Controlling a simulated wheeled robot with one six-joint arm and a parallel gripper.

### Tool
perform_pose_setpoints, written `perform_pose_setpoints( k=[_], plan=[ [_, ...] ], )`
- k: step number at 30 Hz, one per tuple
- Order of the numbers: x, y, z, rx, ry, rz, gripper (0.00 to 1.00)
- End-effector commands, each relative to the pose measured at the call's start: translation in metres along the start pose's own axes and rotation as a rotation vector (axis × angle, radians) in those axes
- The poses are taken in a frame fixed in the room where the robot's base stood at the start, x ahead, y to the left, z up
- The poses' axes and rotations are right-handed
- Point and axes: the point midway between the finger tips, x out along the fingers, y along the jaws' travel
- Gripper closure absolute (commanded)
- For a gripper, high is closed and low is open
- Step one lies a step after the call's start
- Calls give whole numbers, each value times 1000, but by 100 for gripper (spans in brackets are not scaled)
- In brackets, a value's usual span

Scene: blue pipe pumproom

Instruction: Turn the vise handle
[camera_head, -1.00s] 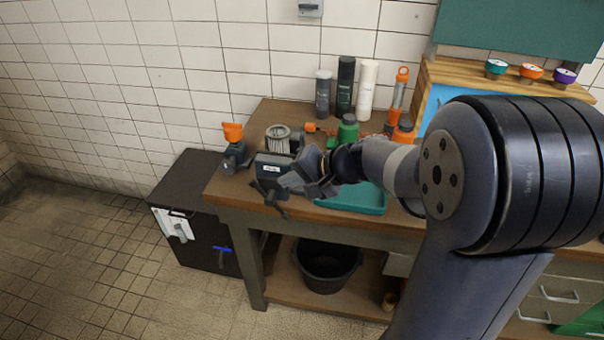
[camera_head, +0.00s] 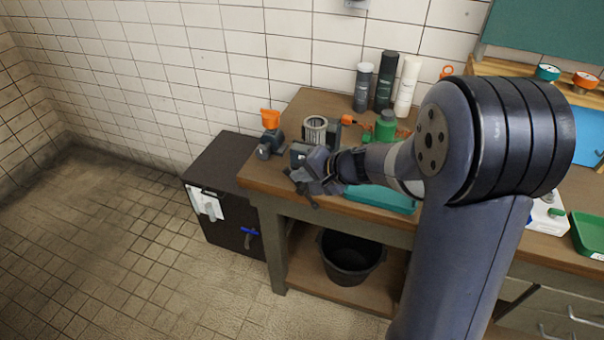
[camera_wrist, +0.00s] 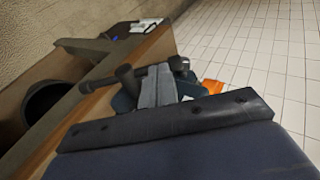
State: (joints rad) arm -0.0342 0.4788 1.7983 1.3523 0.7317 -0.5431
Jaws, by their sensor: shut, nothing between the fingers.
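My gripper (camera_head: 308,176) is at the vise's front, shut and empty, and covers part of the vise. In the wrist view, the pale grey fingers (camera_wrist: 156,86) are together beside the dark handle bar (camera_wrist: 96,84), with a rounded knob (camera_wrist: 126,73) just left of them. I cannot tell whether the fingers touch the bar.
A green bottle (camera_head: 386,125) and teal tray (camera_head: 385,201) are to the right. A dark cabinet (camera_head: 222,170) adjoins the bench. A black bucket (camera_head: 350,258) sits below. The left floor is clear.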

Motion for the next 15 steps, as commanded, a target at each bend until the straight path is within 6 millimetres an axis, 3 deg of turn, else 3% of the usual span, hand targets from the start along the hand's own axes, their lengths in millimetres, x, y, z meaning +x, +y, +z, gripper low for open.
perform_pose_setpoints(
  k=[11,15],
  plan=[
    [6,-12,2,-38,-3,186,100],
    [19,-6,3,-45,2,210,100]
  ],
)
